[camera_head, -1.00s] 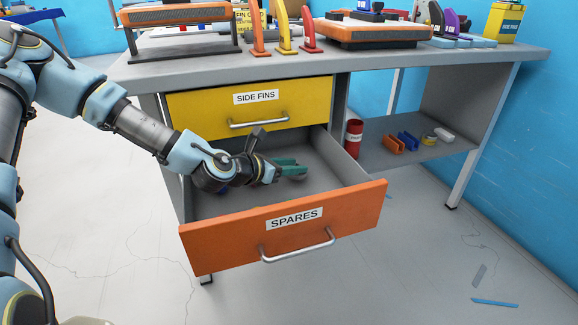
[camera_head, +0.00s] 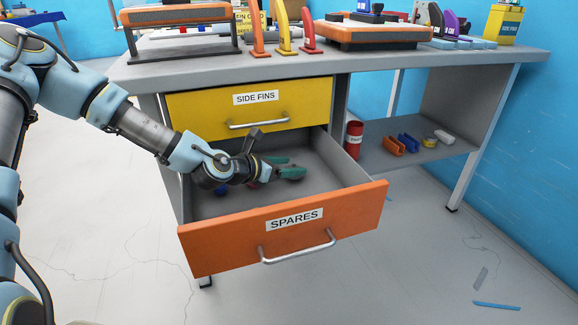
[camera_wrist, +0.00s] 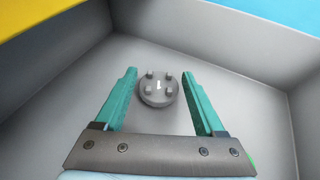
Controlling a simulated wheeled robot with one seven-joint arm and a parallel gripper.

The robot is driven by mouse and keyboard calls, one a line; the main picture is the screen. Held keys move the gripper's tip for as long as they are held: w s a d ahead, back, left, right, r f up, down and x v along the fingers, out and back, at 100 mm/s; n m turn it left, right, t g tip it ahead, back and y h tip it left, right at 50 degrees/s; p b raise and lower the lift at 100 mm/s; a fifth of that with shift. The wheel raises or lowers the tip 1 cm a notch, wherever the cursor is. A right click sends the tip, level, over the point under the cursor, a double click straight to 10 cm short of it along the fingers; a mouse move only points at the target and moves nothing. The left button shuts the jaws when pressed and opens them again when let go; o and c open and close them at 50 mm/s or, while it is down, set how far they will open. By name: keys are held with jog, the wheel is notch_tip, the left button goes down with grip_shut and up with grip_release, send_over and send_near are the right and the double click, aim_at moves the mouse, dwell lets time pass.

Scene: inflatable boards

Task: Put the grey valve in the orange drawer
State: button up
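The grey valve (camera_wrist: 158,89) is a round disc with small knobs on top. In the wrist view it lies on the grey floor of the orange drawer (camera_head: 220,244), beyond the fingers and in line with the gap between them. The drawer is pulled out and labelled SPARES. My gripper (camera_head: 290,167) reaches into it from the left. In the wrist view its teal fingers (camera_wrist: 159,75) are spread wide, with nothing held between them. I cannot make out the valve in the head view.
The closed yellow SIDE FINS drawer (camera_head: 190,112) is just above. A red cylinder (camera_head: 353,139) stands on the shelf to the right. The drawer's right side is clear.

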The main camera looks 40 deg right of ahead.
jog(key=shift+r, duration=0.15)
jog(key=p+v, duration=0.2)
jog(key=v, duration=1)
dwell(0.3)
